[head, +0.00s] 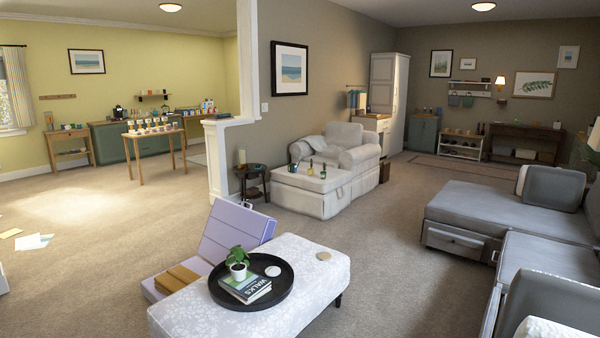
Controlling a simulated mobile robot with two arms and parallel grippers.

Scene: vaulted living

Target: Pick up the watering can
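I cannot make out a watering can in the head view. Small items stand on the far wooden table (152,134), the white ottoman (308,190) and the far dark console table (525,132), but they are too small to identify. Neither of my grippers is in view.
A grey sofa (500,212) fills the right side. A white armchair (345,146) and dark side table (253,171) stand mid-room. Papers (33,242) lie at left. Open carpet (110,215) lies left and centre.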

